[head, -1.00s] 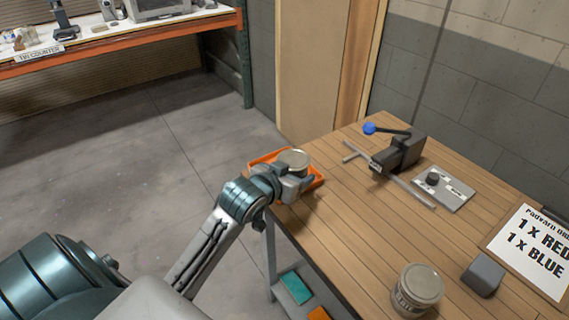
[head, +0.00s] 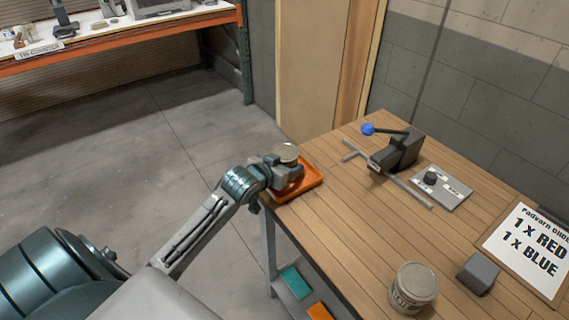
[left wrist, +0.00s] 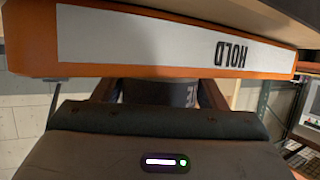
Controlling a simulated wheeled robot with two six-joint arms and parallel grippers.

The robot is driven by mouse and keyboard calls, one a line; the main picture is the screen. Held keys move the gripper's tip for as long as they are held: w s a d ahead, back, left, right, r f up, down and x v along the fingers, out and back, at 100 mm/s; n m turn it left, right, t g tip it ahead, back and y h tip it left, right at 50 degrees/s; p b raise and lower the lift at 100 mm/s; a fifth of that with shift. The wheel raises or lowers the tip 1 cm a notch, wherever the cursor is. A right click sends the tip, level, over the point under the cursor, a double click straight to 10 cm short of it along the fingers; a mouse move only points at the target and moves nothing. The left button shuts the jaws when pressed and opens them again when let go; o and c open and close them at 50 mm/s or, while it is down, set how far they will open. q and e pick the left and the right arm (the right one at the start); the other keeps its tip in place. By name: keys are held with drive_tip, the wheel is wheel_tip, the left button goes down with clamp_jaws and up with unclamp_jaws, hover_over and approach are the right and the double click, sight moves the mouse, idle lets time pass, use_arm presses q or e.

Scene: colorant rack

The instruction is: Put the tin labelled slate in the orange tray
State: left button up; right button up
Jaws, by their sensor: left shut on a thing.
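My left gripper (head: 286,169) is shut on a tin (head: 287,152) with a pale round lid, upright at the orange tray (head: 312,183) on the table's far left corner. In the head view the tin overlaps the tray's back left part; whether it touches the tray floor I cannot tell. In the left wrist view the tray's wall (left wrist: 32,38) with an upside-down HOLD label crosses in front, and a dark part of the tin (left wrist: 178,92) shows below it, its lettering mostly hidden. My right gripper is not in view.
Another grey tin (head: 414,288) stands at the table's front, its label hard to read. A grey block (head: 478,273), a sign (head: 528,250) and a dark device with a blue-knobbed lever (head: 398,152) are to the right. The table's middle is clear.

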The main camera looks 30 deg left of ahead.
use_arm(q)
drive_tip(key=o, duration=1.2)
drive_tip(key=shift+f, duration=0.1)
drive_tip(key=shift+c, duration=0.2)
drive_tip(key=v, duration=1.2)
